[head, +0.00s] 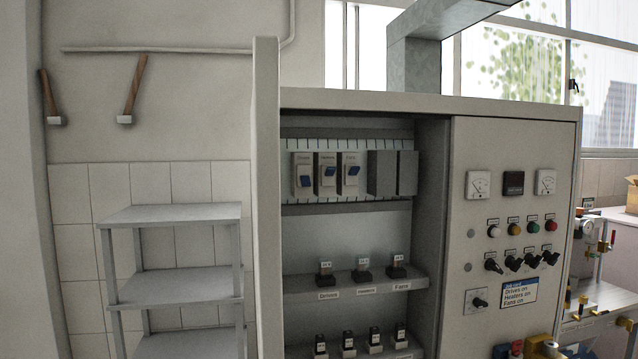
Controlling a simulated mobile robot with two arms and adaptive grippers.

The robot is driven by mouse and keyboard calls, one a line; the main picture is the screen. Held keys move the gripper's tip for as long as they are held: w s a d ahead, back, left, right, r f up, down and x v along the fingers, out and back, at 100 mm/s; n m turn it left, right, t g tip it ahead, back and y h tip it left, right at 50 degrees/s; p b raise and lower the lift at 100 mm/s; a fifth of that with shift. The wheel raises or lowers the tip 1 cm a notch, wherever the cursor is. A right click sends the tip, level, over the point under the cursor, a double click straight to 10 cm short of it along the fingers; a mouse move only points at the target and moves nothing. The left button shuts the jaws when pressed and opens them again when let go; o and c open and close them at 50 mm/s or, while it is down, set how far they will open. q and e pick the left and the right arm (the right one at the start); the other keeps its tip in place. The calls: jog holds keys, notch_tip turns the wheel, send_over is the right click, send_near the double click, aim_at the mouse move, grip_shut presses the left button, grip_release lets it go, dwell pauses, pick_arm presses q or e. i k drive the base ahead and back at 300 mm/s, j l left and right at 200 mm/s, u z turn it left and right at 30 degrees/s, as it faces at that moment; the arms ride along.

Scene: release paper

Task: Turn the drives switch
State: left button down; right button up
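The open grey cabinet (350,100) stands in the middle of the head view. A shelf label reading Drives (327,295) sits below a small black-based part (326,273). On the right panel, several black rotary knobs (493,265) sit under coloured lamps. Neither of my grippers shows.
A blue-headed card (518,292) on the panel lists Drives on, Heaters on, Fans on. An open door edge (266,190) stands at the cabinet's left. A metal shelf rack (172,215) is left of it. Equipment crowds the right side.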

aim_at(516, 265)
jog(key=i+l, duration=0.2)
jog(key=l, duration=0.2)
jog(key=i+l, duration=0.15)
jog(key=l, duration=0.2)
jog(key=i+l, duration=0.2)
jog(key=l, duration=0.2)
jog(key=i+l, duration=0.15)
jog(key=l, duration=0.2)
jog(key=i+l, duration=0.2)
jog(key=l, duration=0.2)
